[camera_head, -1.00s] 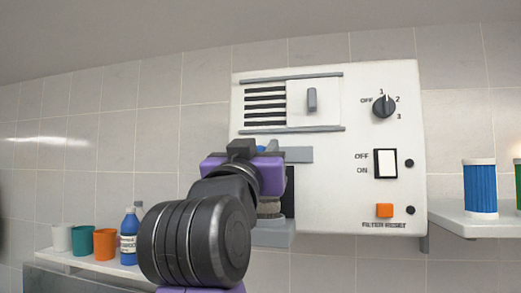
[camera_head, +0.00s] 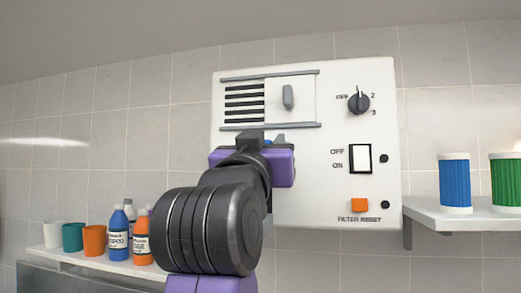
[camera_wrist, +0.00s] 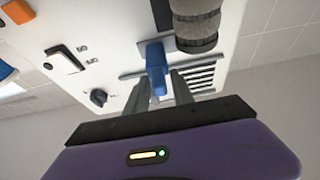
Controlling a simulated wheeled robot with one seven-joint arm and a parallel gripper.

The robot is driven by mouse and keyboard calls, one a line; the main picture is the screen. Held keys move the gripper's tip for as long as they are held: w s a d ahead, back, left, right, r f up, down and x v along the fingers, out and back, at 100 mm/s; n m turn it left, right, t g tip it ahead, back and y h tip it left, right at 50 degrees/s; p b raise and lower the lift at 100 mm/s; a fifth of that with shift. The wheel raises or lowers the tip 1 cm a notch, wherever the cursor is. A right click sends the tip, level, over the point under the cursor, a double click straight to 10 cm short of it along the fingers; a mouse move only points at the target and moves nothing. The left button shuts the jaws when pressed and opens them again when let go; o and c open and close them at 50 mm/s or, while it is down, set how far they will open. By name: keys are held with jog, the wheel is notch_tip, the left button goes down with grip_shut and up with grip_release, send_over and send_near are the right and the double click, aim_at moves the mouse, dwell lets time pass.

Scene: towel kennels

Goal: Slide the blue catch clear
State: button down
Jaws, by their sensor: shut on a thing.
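The blue catch (camera_wrist: 156,68) sits on the white wall unit (camera_head: 305,200). In the wrist view it stands between the two fingers of my gripper (camera_wrist: 160,90), which is shut on it. In the head view only a small blue piece of the catch (camera_head: 279,139) shows above the purple body of my gripper (camera_head: 255,160). My wrist and arm hide the rest of the catch and the unit's lower left part.
The unit carries a dial (camera_head: 358,103), a white rocker switch (camera_head: 361,158), an orange button (camera_head: 360,205) and a sliding vent cover (camera_head: 294,98). A ribbed cylinder (camera_wrist: 195,22) is close to the catch. Side shelves hold cups, bottles and ribbed cartridges (camera_head: 455,184).

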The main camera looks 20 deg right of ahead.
jog(key=shift+s+d, duration=0.15)
jog(key=shift+d, duration=0.05)
jog(key=c, duration=1.4)
grip_release()
jog(key=shift+o, duration=0.2)
jog(key=shift+s, duration=0.1)
jog(key=shift+s+a+f, duration=0.15)
jog(key=shift+a+f, duration=0.05)
jog(key=b+v, duration=0.3)
jog(key=v, duration=0.4)
jog(key=shift+s+r, duration=0.1)
